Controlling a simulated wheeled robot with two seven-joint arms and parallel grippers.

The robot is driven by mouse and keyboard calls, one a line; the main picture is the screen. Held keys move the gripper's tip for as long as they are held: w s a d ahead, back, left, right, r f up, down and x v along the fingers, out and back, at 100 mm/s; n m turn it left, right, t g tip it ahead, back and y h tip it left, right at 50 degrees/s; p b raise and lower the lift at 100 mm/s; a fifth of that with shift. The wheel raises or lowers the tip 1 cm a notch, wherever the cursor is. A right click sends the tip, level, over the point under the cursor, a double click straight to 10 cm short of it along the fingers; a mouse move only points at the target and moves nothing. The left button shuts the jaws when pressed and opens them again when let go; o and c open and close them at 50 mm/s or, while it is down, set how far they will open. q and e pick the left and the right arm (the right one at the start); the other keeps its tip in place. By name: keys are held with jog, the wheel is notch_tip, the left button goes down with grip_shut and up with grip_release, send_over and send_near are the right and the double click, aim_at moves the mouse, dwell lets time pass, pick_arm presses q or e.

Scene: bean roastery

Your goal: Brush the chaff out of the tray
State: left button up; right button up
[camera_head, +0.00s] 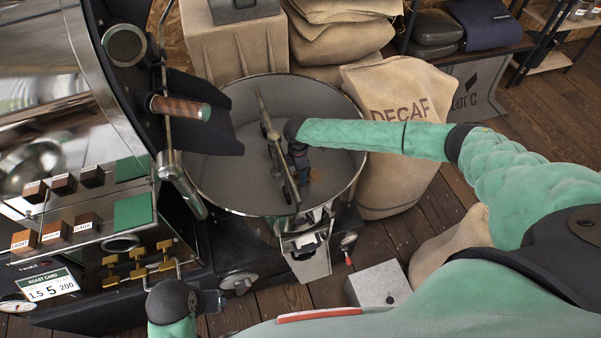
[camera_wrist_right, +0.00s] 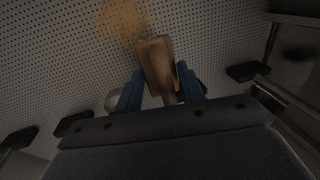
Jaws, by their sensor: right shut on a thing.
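The round metal tray (camera_head: 205,190) with a perforated grey floor stands in front of the roaster. My right gripper (camera_head: 302,176) is low inside the tray, behind and left of the chaff. In the right wrist view, its blue fingers (camera_wrist_right: 162,92) are shut on a brown wooden brush (camera_wrist_right: 155,60). The brush's bristles cannot be made out. My left gripper (camera_head: 215,301) shows only partly at the lower left, away from the tray.
A stirring bar (camera_head: 270,130) with paddles crosses the tray beside my right gripper. The roaster's dark chute (camera_head: 205,135) overhangs the tray's left side. A DECAF sack (camera_head: 395,100) stands close on the right. A grey box (camera_head: 378,285) sits on the floor in front.

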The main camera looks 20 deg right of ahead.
dwell(0.5)
jog(key=shift+f+b, duration=0.4)
jog(key=shift+f, duration=0.55)
jog(key=shift+d, duration=0.15)
dwell(0.3)
